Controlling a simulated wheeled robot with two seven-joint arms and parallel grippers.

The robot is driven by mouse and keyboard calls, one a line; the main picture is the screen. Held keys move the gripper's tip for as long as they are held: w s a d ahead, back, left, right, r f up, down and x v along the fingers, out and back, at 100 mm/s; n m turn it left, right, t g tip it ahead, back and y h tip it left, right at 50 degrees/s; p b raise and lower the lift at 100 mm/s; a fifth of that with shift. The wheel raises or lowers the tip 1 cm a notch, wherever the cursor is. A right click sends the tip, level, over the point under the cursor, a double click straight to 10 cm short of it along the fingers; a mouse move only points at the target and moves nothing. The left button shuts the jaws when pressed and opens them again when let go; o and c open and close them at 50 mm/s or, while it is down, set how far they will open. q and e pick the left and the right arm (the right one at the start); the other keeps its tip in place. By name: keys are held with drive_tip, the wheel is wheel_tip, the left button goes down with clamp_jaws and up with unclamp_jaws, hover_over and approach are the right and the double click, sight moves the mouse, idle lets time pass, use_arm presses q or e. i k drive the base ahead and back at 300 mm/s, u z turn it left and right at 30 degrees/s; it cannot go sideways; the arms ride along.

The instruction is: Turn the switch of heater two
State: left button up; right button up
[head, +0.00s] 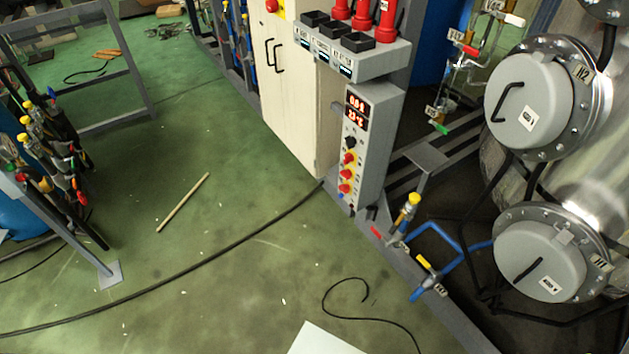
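A narrow grey control box (367,150) stands upright beside a cream cabinet. Its front has red lit digital displays (356,106), a black knob (350,142) and below it several red knobs on yellow plates, one of them the upper red knob (349,158). The labels by the knobs are too small to read, so I cannot tell which one belongs to heater two. A round grey cover marked H2 (525,100) is on the steel vessel at the right; a similar cover marked H1 (540,262) is below it. Neither of my grippers shows in the head view.
The cream cabinet (292,85) and a grey shelf with black trays (352,62) adjoin the box. Blue pipes with valves (440,240) and a low grey beam (430,285) lie right. A black cable (215,265) and a stick (182,203) lie on open green floor.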

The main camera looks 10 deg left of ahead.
sight(347, 174)
drive_tip(key=u, duration=0.9)
drive_tip(key=k, duration=1.15)
drive_tip(key=u, duration=0.9)
drive_tip(key=i, duration=2.7)
drive_tip(key=z, duration=0.9)
drive_tip(key=i, duration=1.75)
drive_tip(key=z, duration=1.95)
drive_tip(key=i, duration=0.9)
drive_tip(key=z, duration=0.7)
